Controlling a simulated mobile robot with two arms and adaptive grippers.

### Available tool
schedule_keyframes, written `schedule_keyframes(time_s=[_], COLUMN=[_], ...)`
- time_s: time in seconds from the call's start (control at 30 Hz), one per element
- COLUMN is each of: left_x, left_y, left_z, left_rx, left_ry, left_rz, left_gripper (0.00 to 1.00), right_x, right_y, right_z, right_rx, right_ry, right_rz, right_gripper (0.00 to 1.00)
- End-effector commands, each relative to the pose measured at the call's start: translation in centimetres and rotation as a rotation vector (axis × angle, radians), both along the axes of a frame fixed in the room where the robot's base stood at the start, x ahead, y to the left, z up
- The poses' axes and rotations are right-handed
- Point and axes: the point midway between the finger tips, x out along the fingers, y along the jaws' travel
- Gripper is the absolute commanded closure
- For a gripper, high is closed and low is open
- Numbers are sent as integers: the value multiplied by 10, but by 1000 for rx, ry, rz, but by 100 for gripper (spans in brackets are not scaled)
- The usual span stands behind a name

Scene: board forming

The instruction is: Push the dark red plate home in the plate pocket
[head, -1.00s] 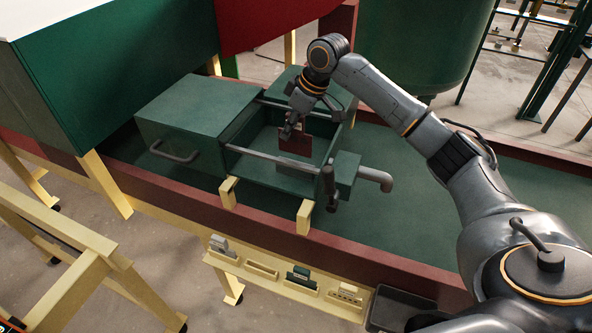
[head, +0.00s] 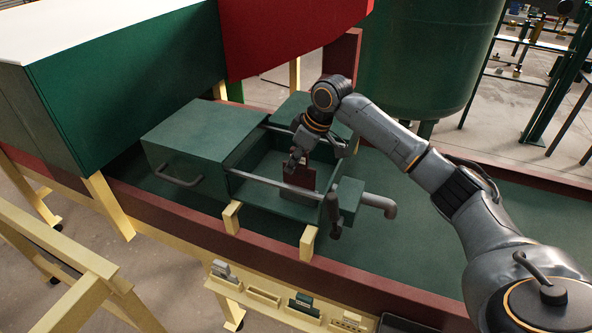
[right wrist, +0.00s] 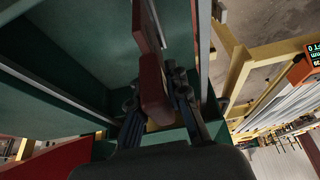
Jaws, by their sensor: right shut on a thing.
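The dark red plate (head: 306,177) is upright in the open green box (head: 254,183), behind the front grey rail. My right gripper (head: 294,163) is shut on the plate's upper part. In the right wrist view the plate (right wrist: 153,88) is clasped between the two dark fingers of the right gripper (right wrist: 157,98). The plate's lower edge and the plate pocket cannot be made out clearly, so I cannot tell how deep it sits. My left gripper is out of view.
Grey rails (head: 276,181) run along the box's front and back. A green block with a grey pipe (head: 376,203) and a dark handle (head: 334,215) stand at its right. A cream rack (head: 262,299) with small parts is in front.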

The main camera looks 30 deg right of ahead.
Motion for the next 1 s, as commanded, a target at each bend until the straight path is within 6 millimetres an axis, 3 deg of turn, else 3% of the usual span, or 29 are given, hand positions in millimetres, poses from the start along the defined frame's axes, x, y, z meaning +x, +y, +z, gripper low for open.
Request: schedule_keyframes(time_s=[1.0], left_x=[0], left_y=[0], left_z=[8], left_rx=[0], left_ry=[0], left_rz=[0], left_gripper=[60], right_x=[0], right_y=[0], right_z=[0], right_rx=[1], right_ry=[-2], right_rz=[0], right_gripper=[100])
